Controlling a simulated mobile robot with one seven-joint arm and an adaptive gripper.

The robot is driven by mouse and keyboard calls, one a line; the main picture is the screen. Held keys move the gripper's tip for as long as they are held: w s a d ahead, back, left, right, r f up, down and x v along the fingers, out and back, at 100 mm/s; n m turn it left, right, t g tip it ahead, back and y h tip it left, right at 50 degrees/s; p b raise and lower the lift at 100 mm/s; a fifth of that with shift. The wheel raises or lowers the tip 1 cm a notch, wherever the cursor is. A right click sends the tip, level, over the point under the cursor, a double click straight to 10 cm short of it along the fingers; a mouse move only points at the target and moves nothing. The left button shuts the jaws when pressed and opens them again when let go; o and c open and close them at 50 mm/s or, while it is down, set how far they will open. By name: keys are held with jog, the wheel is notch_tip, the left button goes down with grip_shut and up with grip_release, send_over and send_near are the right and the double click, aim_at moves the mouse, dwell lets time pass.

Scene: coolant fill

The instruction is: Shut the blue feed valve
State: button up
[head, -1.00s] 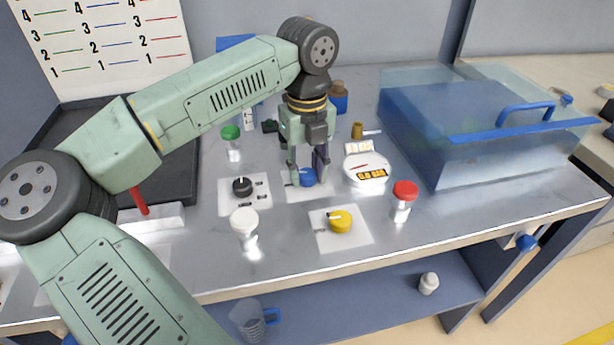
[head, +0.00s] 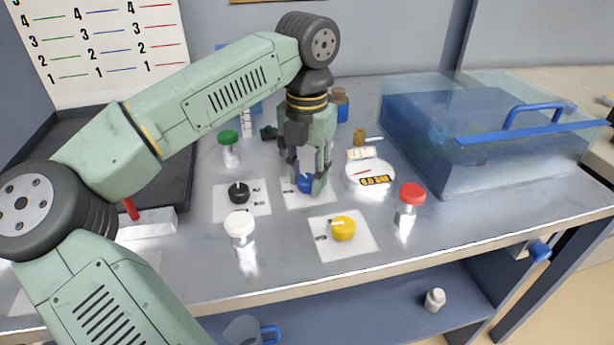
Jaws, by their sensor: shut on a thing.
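The blue feed valve (head: 304,183) is a blue knob on a white label plate (head: 311,202) near the middle of the bench. My gripper (head: 307,181) points straight down over it and is shut on the knob, one finger at each side. The fingers hide much of the knob, so its pointer and the plate's markings cannot be read.
A black knob (head: 238,193) sits left and a yellow knob (head: 343,229) in front right. A round scale (head: 370,175) stands close on the right. Nearby are green (head: 229,150), white (head: 240,229) and red-capped (head: 408,208) vials. A blue tank (head: 470,130) fills the back right.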

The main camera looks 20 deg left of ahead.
aim_at(307, 178)
jog(key=shift+m, duration=1.2)
jog(key=o, duration=1.1)
jog(key=shift+o, duration=0.2)
notch_tip(307, 178, up, 12)
jog(key=shift+r, duration=0.15)
